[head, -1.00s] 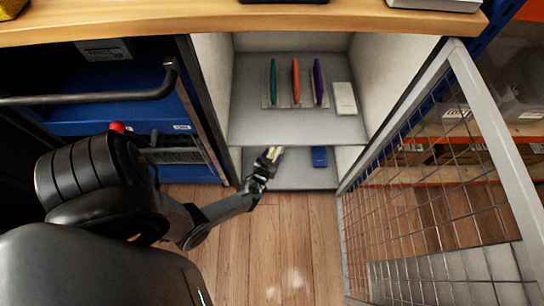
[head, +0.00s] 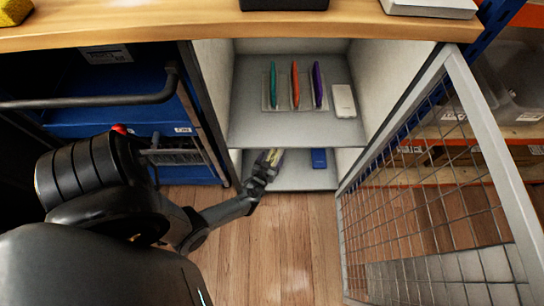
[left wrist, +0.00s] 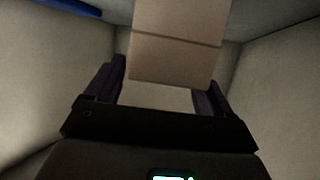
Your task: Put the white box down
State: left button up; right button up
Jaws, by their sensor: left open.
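My left gripper (head: 269,160) reaches into the lower compartment of the open cabinet. In the left wrist view its two dark fingers (left wrist: 165,97) stand apart, one on each side of a pale box (left wrist: 177,40). The box looks beige in the dim light and has a dark seam across it. It extends forward past the fingers; whether it touches them, I cannot tell. In the head view the box is mostly hidden by the gripper and the shelf above. The lower compartment's floor (head: 300,180) shows beside the gripper. My right gripper is not in view.
A blue box (head: 319,158) lies on the lower floor, right of my gripper. The upper shelf (head: 290,128) holds teal, orange and purple upright phones or cases in a rack, and another white box (head: 343,100). The mesh door (head: 440,190) stands open at right.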

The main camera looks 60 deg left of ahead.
pick_arm(q)
jog(key=p+v, duration=0.5)
jog(key=v, duration=0.4)
jog(key=w+d+r+m+g+h, duration=0.1)
jog(key=w+d+r+m+h, duration=0.2)
jog(key=r, duration=0.5)
jog(key=w+d+r+m+g+h, duration=0.1)
jog(key=w+d+r+m+h, duration=0.15)
jog(key=w+d+r, duration=0.4)
jog(key=s+d+r+m+g+h, duration=0.1)
jog(key=s+d+r+m+g, duration=0.1)
jog(key=s+d+r, duration=0.2)
jog(key=s+d+r+m+g+h, duration=0.2)
jog(key=s+d+r, duration=0.3)
jog(key=s+r, duration=0.4)
notch_tip(320, 180, up, 3)
jog(key=shift+s+r+m+g, duration=0.2)
jog(key=shift+s+m+g, duration=0.1)
jog(key=shift+m, duration=0.05)
jog(key=shift+r+h, duration=0.1)
jog(key=shift+h, duration=0.15)
